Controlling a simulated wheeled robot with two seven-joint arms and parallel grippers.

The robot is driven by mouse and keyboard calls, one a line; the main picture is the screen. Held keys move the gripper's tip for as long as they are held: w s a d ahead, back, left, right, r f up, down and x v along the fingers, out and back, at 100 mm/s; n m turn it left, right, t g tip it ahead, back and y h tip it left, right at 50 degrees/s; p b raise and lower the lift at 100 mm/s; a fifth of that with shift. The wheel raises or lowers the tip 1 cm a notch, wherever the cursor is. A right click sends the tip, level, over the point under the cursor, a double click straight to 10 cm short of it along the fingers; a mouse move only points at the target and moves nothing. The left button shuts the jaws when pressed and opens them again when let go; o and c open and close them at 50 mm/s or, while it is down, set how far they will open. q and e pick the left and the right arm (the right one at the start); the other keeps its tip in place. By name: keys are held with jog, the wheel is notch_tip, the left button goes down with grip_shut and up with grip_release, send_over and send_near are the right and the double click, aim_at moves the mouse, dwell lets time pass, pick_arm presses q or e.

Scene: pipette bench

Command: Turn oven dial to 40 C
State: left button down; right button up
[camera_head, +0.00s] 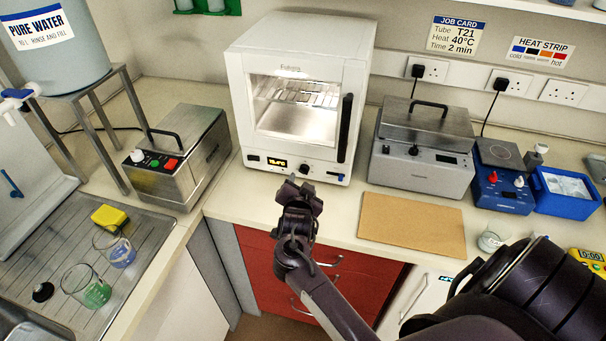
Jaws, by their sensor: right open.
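The white oven (300,95) stands on the bench at the back centre, its door closed and its lit inside showing wire racks. Its dark dial (305,169) is on the lower front panel, right of a small lit display (277,162) whose digits are too small to read surely. My right gripper (298,186) is open and empty, just in front of and below the dial. I cannot tell whether the fingertips touch the dial. The dial's pointer is too small to make out. My left gripper is not in view.
A brown board (412,223) lies on the bench at right. A job card (455,36) on the wall reads Heat 40°C. Red drawers (345,275) are below the bench edge.

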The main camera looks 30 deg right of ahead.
aim_at(303, 172)
jog(key=p+x, duration=0.1)
jog(key=x, duration=0.5)
jog(key=shift+w+d+f, duration=0.15)
jog(key=shift+w+d, duration=0.1)
jog(key=c, duration=1)
jog(key=shift+p, duration=0.3)
